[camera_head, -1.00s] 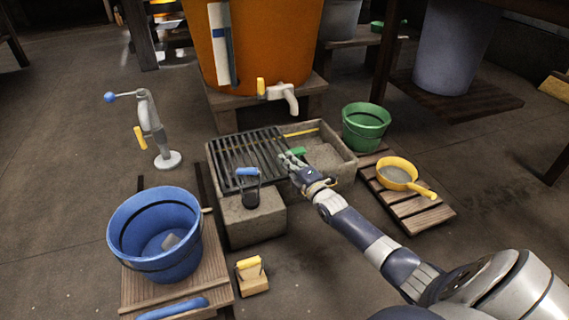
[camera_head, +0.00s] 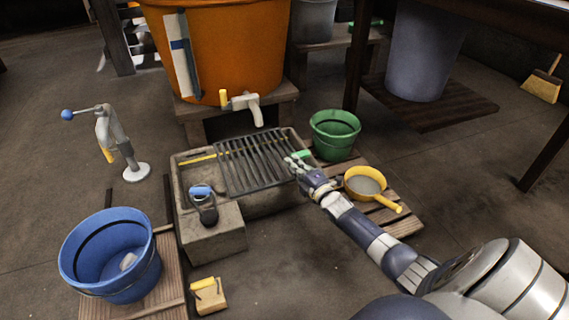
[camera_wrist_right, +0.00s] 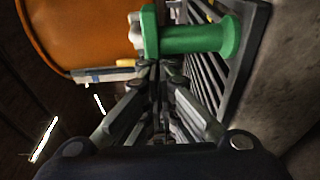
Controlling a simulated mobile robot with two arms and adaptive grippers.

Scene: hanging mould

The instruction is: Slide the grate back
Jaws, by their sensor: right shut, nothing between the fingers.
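The grate (camera_head: 252,162), black and slatted, lies on the stone trough (camera_head: 185,184) under the orange barrel's tap. It covers the trough's middle and right; the left end is uncovered. Its green handle (camera_head: 304,154) is at its right end. My right gripper (camera_head: 297,163) is beside that handle, shut and empty. In the wrist view the green handle (camera_wrist_right: 195,38) lies just beyond the closed fingertips (camera_wrist_right: 158,72), and the grate's bars (camera_wrist_right: 222,75) run to the right. I cannot tell whether the fingers touch the handle. My left gripper is not in view.
The orange barrel (camera_head: 235,50) with its tap (camera_head: 242,104) stands behind the trough. A green bucket (camera_head: 334,133) and a yellow pan (camera_head: 365,182) are close to my right arm. A blue bucket (camera_head: 112,255) stands front left.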

